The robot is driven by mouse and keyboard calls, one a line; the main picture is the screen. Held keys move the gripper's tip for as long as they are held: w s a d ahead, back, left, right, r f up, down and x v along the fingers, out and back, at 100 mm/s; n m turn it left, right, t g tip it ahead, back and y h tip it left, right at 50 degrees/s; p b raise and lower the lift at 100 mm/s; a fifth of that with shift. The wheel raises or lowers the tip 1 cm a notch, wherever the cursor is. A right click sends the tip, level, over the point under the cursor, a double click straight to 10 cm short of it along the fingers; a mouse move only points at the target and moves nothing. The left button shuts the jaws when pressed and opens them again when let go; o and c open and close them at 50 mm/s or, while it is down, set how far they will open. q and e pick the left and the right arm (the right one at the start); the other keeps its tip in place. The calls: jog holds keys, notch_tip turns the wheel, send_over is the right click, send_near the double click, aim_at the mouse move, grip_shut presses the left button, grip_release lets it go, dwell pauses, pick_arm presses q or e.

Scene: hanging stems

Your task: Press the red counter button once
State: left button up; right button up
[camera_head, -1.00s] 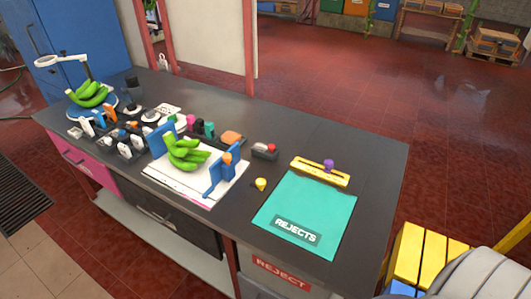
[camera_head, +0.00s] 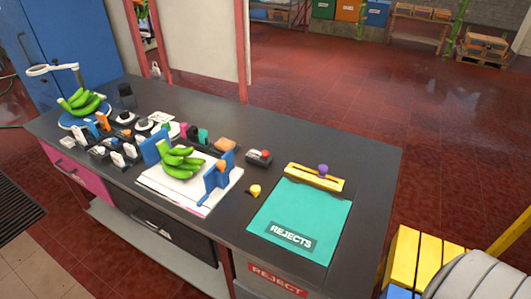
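A small dark box with a red button (camera_head: 265,154) on top stands on the dark table, behind and left of the teal mat. It looks like the counter, and a pale face shows on its left part. Nothing touches it. Neither of my grippers shows in the head view, so their state is hidden.
The dark table (camera_head: 375,160) holds a teal REJECTS mat (camera_head: 318,207), a yellow bar with a purple knob (camera_head: 323,169), a small yellow item (camera_head: 254,190), and green bananas (camera_head: 180,163) between blue uprights. Several small tools crowd the left. The table's right end is clear.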

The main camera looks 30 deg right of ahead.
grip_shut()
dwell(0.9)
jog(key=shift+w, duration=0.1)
